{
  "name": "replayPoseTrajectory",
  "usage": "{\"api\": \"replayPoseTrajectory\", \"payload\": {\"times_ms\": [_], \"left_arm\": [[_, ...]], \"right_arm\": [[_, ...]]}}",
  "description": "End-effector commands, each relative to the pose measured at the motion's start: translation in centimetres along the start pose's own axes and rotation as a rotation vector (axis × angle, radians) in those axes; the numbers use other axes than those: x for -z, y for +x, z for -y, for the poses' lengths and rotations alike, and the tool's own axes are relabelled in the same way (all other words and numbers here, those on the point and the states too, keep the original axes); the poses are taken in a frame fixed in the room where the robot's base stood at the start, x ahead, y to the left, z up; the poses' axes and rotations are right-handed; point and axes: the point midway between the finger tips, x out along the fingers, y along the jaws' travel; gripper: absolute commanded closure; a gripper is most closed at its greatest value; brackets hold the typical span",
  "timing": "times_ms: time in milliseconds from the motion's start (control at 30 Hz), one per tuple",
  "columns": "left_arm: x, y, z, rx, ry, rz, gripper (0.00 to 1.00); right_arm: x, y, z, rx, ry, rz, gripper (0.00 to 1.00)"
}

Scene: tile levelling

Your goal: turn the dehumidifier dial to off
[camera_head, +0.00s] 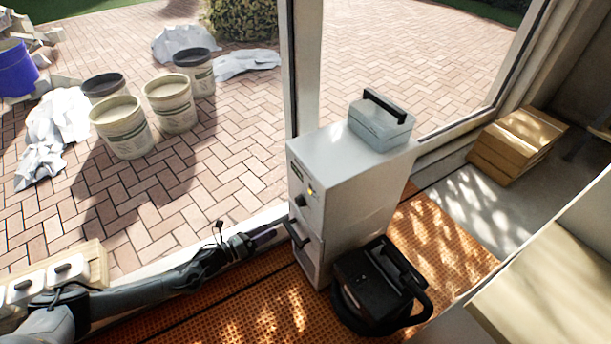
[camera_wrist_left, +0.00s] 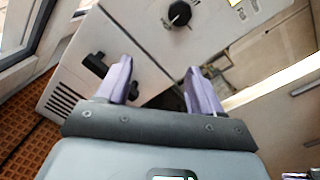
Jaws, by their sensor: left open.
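The dehumidifier (camera_head: 345,190) is a tall pale grey box standing on the orange floor by the window frame. Its black dial (camera_head: 301,200) is on the front face, below a small yellowish light. In the left wrist view, the dial (camera_wrist_left: 179,13) shows at the top, beyond the fingertips, with a pale mark on it; I cannot read its setting. My left gripper (camera_head: 264,236) is left of the front face, lower than the dial. Its two purple fingers (camera_wrist_left: 159,68) are apart, with nothing between them, and do not touch the dial. My right gripper is not in view.
A dark handle (camera_head: 297,234) juts from the lower front, close to my left gripper. A grey case (camera_head: 380,124) sits on top. Stacked boxes (camera_head: 518,142) are at the right; buckets (camera_head: 122,126) stand outside on the paving.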

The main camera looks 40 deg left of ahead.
Motion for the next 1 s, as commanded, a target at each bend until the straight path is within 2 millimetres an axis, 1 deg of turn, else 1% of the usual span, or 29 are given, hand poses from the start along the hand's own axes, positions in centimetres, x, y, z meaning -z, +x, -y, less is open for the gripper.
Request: {"api": "replayPoseTrajectory", "payload": {"times_ms": [33,100,233,333,467,633,800,1000], "left_arm": [[-2.0,0.4,0.5,0.007,0.023,0.001,0.34],[-3.7,0.9,0.7,0.016,0.045,0.008,0.34],[-5.5,1.9,1.1,0.026,0.062,0.023,0.34],[-5.8,2.8,1.3,0.031,0.064,0.032,0.34],[-5.8,4.5,1.2,0.031,0.064,0.034,0.34],[-5.8,7.3,1.2,0.031,0.064,0.033,0.34],[-5.9,9.9,1.4,0.031,0.063,0.033,0.34],[-6.0,11.9,1.5,0.029,0.063,0.032,0.34]], "right_arm": [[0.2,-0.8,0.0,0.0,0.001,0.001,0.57],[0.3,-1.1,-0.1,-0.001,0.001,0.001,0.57],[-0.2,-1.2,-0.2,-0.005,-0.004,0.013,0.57],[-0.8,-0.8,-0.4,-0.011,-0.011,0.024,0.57],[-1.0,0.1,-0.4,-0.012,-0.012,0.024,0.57],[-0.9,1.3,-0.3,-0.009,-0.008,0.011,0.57],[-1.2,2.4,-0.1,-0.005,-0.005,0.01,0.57],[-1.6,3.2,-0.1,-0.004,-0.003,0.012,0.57]]}}
